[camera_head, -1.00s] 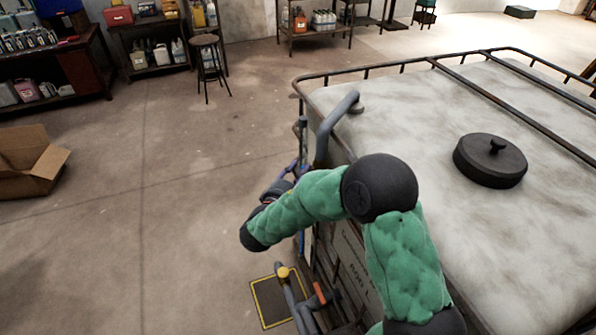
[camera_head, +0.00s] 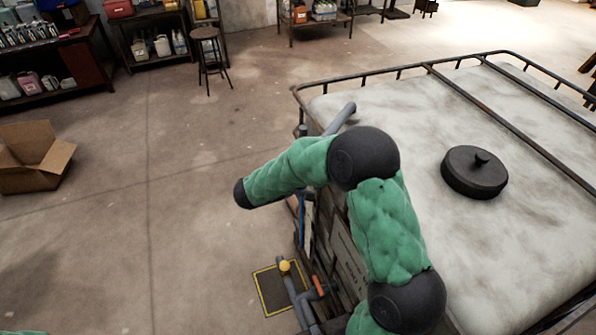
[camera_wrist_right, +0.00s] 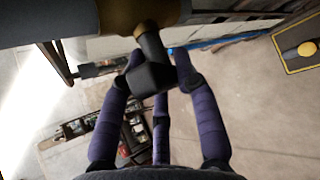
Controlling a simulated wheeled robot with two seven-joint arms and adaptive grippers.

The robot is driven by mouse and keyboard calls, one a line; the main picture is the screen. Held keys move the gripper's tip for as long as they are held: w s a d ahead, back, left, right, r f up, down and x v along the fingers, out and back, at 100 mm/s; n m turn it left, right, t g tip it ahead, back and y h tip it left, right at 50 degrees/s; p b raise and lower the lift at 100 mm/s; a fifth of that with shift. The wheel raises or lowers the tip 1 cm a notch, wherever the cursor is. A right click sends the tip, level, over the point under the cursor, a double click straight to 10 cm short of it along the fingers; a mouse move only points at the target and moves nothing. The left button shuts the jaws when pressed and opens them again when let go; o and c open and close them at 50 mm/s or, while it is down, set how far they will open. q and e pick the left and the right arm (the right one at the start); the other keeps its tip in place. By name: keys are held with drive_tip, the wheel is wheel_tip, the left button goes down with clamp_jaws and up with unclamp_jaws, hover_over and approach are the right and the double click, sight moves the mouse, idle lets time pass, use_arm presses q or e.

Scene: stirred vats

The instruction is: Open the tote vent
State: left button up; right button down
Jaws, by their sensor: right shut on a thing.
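The tote (camera_head: 400,118), with a stained white top inside a metal cage, fills the right of the head view. A grey pipe (camera_head: 341,117) rises at its near left edge, partly behind my right arm. In the right wrist view, a brass-coloured fitting (camera_wrist_right: 140,14) on a grey pipe carries a dark handle (camera_wrist_right: 150,76), which looks like the vent's. My right gripper (camera_wrist_right: 158,78), with purple fingers, is shut around this handle. In the head view my green arm hides that gripper and the handle. My left gripper is not in view.
A black round lid (camera_head: 474,172) sits on the tote. Below, a lower pipe has a yellow knob (camera_head: 285,265) and an orange-red handle (camera_head: 319,286), near a yellow-edged floor square (camera_head: 268,291). A cardboard box (camera_head: 35,157) and a stool (camera_head: 210,60) stand left. The floor between is clear.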

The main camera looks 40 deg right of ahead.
drive_tip(key=n+g+y+p, duration=0.1)
drive_tip(key=n+g+p, duration=0.1)
drive_tip(key=p, duration=0.4)
drive_tip(key=shift+g+y+p, duration=0.3)
drive_tip(key=shift+g+p, duration=0.05)
drive_tip(key=shift+g, duration=0.55)
drive_tip(key=shift+f+n+g+y+p, duration=0.15)
drive_tip(key=shift+n+g+y+p, duration=0.15)
drive_tip(key=shift+n+g+p, duration=0.55)
drive_tip(key=shift+p, duration=0.45)
drive_tip(key=c, duration=0.9)
unclamp_jaws()
drive_tip(key=v, duration=1.2)
